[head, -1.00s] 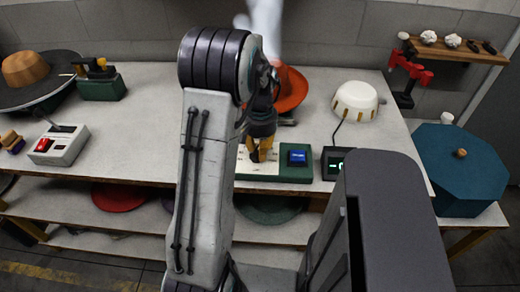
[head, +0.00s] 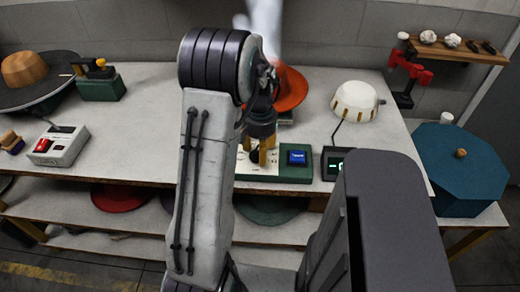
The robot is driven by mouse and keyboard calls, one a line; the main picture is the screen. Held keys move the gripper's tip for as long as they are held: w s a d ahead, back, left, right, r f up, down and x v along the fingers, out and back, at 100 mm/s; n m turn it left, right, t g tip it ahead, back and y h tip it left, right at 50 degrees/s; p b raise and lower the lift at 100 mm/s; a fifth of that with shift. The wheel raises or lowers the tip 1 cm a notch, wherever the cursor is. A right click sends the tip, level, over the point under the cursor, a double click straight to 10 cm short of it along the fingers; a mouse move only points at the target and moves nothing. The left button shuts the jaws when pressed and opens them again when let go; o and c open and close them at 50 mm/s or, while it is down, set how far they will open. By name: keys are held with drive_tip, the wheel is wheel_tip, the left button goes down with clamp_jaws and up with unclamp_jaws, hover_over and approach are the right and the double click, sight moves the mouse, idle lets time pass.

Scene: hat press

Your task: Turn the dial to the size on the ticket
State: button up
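The dial panel (head: 245,172) is a pale plate with small marks on the green base (head: 292,176) at the bench's front edge. My gripper (head: 262,157) points down over this plate, its yellowish fingers around or just above the dial's place. The dial is mostly hidden behind the fingers and my arm, so its setting cannot be read. Whether the fingers press on the dial cannot be told. A small black display (head: 334,163) with green digits stands right of the base; the digits are too small to read. I cannot make out a ticket.
A blue button (head: 297,157) sits on the base. An orange hat (head: 291,90) is behind my gripper, under pale steam (head: 265,22). A cream dome (head: 357,100) stands right, a red-switch box (head: 60,146) left. A teal octagonal box (head: 461,165) is far right.

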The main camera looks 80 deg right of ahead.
wheel_tip(320, 180, up, 12)
idle(0.7)
idle(0.8)
